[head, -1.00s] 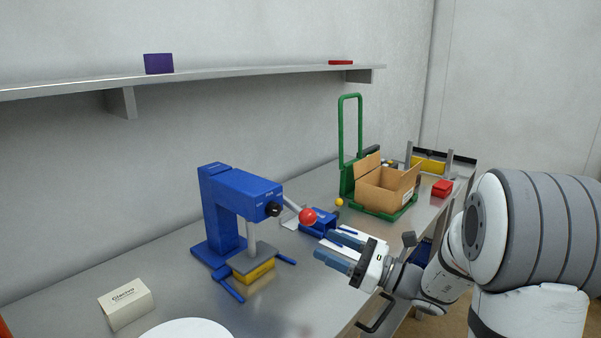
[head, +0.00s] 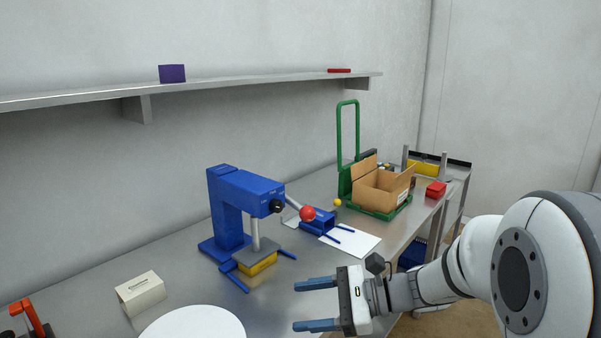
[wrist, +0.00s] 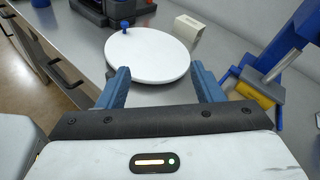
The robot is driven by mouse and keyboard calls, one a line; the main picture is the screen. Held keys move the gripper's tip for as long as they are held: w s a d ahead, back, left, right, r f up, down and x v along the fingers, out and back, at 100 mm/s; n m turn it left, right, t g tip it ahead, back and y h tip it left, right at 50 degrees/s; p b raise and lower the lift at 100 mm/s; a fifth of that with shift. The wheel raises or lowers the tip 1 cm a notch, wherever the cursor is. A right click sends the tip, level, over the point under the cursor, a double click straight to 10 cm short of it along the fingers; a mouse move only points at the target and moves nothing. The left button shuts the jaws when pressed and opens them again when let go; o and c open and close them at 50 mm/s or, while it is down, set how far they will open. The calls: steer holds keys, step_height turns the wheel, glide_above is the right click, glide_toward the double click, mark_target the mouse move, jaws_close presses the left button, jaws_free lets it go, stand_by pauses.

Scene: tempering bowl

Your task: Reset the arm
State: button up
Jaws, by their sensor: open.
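My gripper (head: 317,304) is open and empty, with its two blue fingers spread and pointing left above the bench's front part in the head view. In the wrist view the open fingers (wrist: 160,88) frame a white round plate (wrist: 148,58), which lies beyond them. The plate also shows at the bottom of the head view (head: 195,328). The blue press (head: 240,200) with a red ball on its lever (head: 307,213) stands beyond the gripper, apart from it. A yellow block (head: 258,264) sits under the press plate.
A small cream box (head: 141,293) stands left of the press. A white sheet (head: 352,240), a blue fixture (head: 317,221) and a cardboard box (head: 382,190) on a green stand lie further right. A shelf (head: 220,87) runs along the wall. Bare bench (head: 300,275) surrounds the gripper.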

steer(key=s+d+f+n+g+h+p, duration=0.2)
steer(key=s+d+f+n+h, duration=0.15)
steer(key=s+n+h, duration=0.55)
steer(key=s+d+r+n+t+h+p, duration=0.1)
steer(key=s+d+n+t+h, duration=0.1)
steer(key=d+n+h, duration=0.4)
steer(key=d+t, duration=0.1)
steer(key=d, duration=0.3)
steer(key=shift+s+r+n, duration=0.2)
steer(key=shift+r+n, duration=0.2)
